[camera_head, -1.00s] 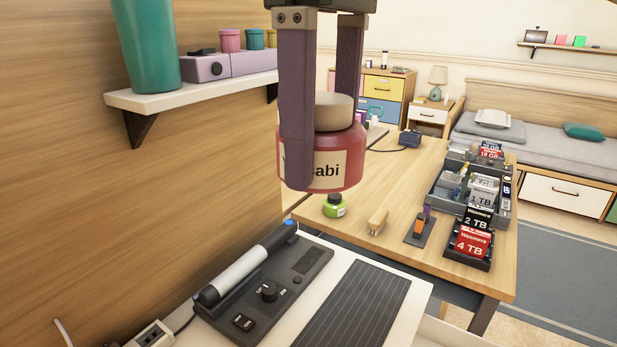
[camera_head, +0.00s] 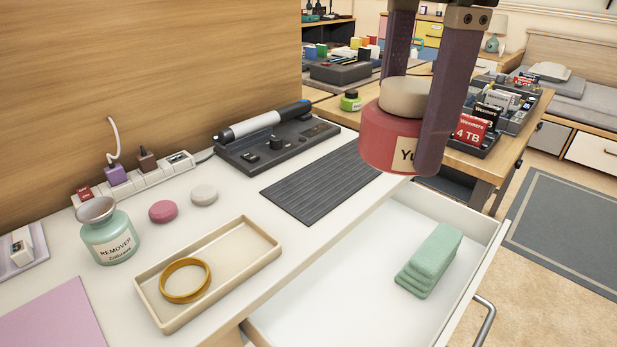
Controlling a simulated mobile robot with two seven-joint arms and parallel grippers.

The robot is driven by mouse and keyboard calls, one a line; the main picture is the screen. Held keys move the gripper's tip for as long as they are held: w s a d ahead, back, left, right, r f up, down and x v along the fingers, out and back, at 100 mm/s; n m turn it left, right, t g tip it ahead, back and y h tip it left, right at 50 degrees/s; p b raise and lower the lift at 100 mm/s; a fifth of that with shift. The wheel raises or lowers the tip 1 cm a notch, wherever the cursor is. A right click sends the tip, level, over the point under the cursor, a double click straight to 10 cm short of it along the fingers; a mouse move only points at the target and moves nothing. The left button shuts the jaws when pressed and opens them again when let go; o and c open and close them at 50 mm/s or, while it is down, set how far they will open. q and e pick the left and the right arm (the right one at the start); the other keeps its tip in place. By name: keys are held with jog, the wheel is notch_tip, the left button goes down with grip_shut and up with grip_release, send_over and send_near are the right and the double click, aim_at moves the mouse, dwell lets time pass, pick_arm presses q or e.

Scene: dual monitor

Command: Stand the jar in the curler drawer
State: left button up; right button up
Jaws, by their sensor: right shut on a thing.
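My right gripper (camera_head: 408,130) is shut on a red jar (camera_head: 382,147) with a beige lid. It holds the jar upright in the air at the upper right, in front of the table's edge and the far end of the open drawer. A cream label shows partly beside one finger; only "Yu" can be read. The white drawer (camera_head: 350,283) is pulled out from under the white table, and its floor is mostly bare. A stack of folded green cloths (camera_head: 431,262) lies in its right part. The curler (camera_head: 262,122) rests on a dark station on the table. My left gripper is out of view.
On the white table (camera_head: 115,293) are a beige tray (camera_head: 253,262) with a gold ring, a remover bottle (camera_head: 108,232), two round pucks, a power strip and a dark ribbed mat (camera_head: 318,186). A wooden desk with drives stands behind.

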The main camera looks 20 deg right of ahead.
notch_tip(320, 180, down, 15)
jog(key=d+n+b, duration=0.2)
jog(key=n+b, duration=0.7)
jog(key=b, duration=0.6)
send_near(369, 341)
jog(key=shift+n, duration=0.4)
notch_tip(369, 341, down, 6)
jog(key=shift+a+f+b, duration=0.1)
jog(key=shift+b, duration=1.1)
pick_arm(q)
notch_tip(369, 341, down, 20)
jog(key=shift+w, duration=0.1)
pick_arm(e)
jog(key=o, duration=1)
jog(key=shift+f, duration=0.1)
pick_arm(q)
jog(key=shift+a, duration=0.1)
pick_arm(e)
jog(key=shift+o, duration=1.4)
